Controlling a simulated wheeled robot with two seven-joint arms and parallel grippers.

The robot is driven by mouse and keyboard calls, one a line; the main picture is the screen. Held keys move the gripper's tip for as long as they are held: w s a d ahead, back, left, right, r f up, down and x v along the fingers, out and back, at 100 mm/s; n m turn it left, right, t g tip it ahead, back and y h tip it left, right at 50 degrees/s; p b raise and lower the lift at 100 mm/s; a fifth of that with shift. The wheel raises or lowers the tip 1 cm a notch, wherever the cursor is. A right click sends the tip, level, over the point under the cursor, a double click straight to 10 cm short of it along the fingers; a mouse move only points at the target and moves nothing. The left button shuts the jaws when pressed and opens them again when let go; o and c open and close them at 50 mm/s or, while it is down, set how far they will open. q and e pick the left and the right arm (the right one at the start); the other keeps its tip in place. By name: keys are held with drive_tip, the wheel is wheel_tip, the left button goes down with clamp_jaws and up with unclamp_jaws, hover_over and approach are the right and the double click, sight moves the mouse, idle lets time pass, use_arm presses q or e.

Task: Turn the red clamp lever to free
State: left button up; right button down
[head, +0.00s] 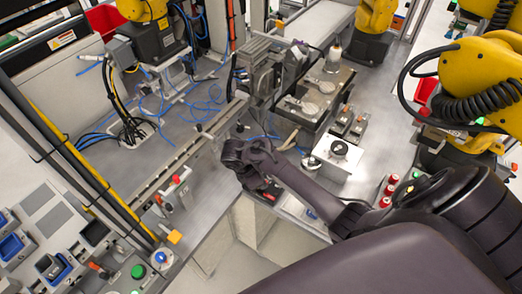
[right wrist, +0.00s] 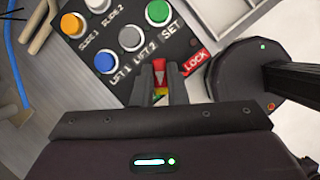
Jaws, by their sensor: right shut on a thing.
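The red clamp lever (right wrist: 159,66) shows in the right wrist view between the two fingers of my right gripper (right wrist: 160,86). The fingers are shut on it. A red label reading LOCK (right wrist: 195,61) lies just right of the fingers, and small yellow and green patches show below the red part. In the head view my right gripper (head: 267,190) is low at the front edge of the workbench, at the end of my dark arm. The lever is mostly hidden there. My left gripper is in neither view.
A dark button panel (right wrist: 118,45) with orange, white, blue and grey buttons is close beside the fingers. A dark round part (right wrist: 262,72) stands at right. In the head view, fixtures (head: 315,95) crowd the bench behind, and yellow arms (head: 480,75) stand at right.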

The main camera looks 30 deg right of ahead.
drive_tip(key=shift+m+g, duration=0.3)
drive_tip(key=shift+m, duration=0.6)
drive_tip(key=c, duration=1.4)
unclamp_jaws()
drive_tip(key=shift+c, duration=0.2)
drive_tip(key=b+v, duration=0.1)
drive_tip(key=v, duration=0.6)
drive_tip(key=shift+w+r+b, duration=0.15)
drive_tip(key=shift+r+b, duration=0.15)
drive_tip(key=shift+r, duration=0.05)
drive_tip(key=shift+a, duration=0.1)
